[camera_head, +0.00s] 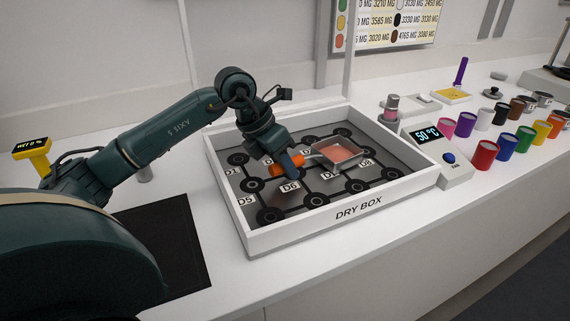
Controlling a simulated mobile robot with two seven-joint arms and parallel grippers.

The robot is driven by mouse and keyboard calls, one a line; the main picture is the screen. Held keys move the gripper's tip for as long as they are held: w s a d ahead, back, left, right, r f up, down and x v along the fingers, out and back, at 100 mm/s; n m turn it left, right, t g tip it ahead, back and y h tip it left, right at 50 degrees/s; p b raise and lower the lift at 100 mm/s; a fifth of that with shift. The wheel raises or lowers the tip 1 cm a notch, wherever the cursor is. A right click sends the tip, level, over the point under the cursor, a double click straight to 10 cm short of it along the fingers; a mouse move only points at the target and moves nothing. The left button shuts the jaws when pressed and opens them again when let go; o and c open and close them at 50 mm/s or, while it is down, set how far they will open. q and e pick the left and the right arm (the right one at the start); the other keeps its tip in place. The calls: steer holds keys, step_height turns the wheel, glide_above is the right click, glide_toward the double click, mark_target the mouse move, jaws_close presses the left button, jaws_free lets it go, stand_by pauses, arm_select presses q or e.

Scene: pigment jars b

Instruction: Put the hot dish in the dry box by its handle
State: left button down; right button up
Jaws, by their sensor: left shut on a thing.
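The hot dish (341,152) is a small square metal pan with orange-red content. It is over the back right part of the dry box floor. I cannot tell whether it rests on the floor or hangs slightly above it. Its orange handle (275,170) points left toward my arm. My left gripper (291,162) reaches down into the box and is shut on the handle; its fingers hide part of it. The dry box (358,211) is a white open tray with black round pads and labels such as D1, D5 and D6. My right gripper is not in view.
A display reading 50 °C (426,136) with a blue button adjoins the box's right side. Several coloured jars, including a red one (484,156), stand further right. A black mat (170,240) lies left of the box. A yellow meter (33,152) shows at far left.

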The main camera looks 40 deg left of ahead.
arm_select(q)
steer(key=shift+f, duration=0.25)
steer(key=c, duration=1.1)
jaws_free()
steer(key=shift+c, duration=0.2)
steer(key=shift+r+p, duration=2.1)
steer(key=shift+r, duration=0.9)
